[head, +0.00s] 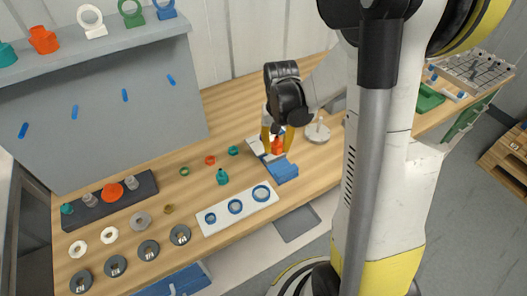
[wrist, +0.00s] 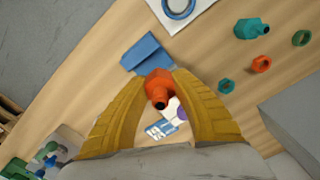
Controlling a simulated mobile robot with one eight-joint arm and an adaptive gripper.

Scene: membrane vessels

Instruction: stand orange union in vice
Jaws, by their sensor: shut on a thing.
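The orange union (head: 277,147) is held between the two yellow fingers of my gripper (head: 277,143). In the wrist view the union (wrist: 157,85) sits between the fingertips (wrist: 159,84), with its narrow, dark-holed end toward the camera. The vice appears as a blue block (head: 284,171) on the bench with a pale plate beside it; the block also shows in the wrist view (wrist: 146,52), just beyond the union. The union is over or at the vice area; whether it touches the vice, I cannot tell. The fingers hide part of the vice.
A white board with blue rings (head: 237,208) lies left of the vice. A teal fitting (head: 222,176) and several small rings lie behind it. A dark rack (head: 108,198) and several discs are at the left. A round pale dish (head: 317,132) stands right of my gripper.

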